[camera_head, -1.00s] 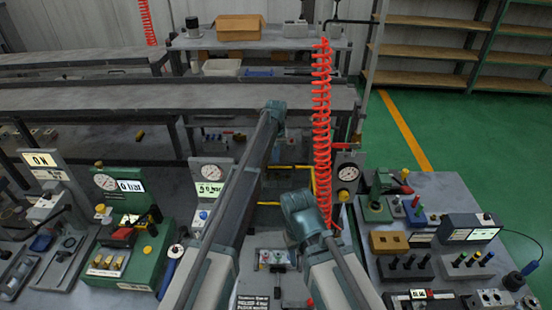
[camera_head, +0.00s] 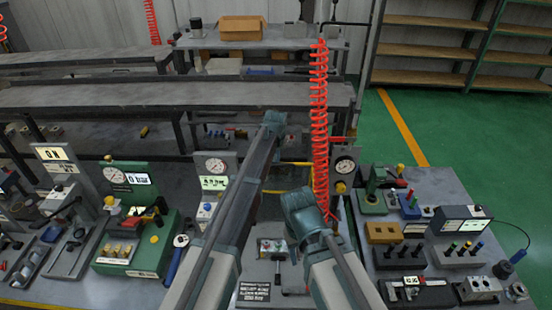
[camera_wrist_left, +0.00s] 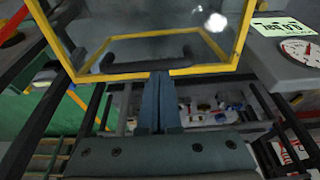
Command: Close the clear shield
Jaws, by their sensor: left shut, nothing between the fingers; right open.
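The clear shield (camera_wrist_left: 135,22) fills the upper part of the left wrist view, a see-through pane in a yellow frame. A dark bar handle (camera_wrist_left: 115,67) runs along its near edge. My left gripper (camera_wrist_left: 158,78) is shut and empty, its fingertips at the handle; I cannot tell whether they touch. In the head view only a yellow strip of the frame (camera_head: 290,163) shows behind my arms, and the left fingers are hidden. The right arm shows at lower centre, but its gripper's fingers are not visible.
A gauge panel (camera_head: 211,170) stands left of my left arm, and another gauge (camera_head: 344,166) stands right of a red coiled hose (camera_head: 319,120). A green valve block (camera_head: 135,240) is at left. The right bench (camera_head: 440,190) holds several blocks and instruments.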

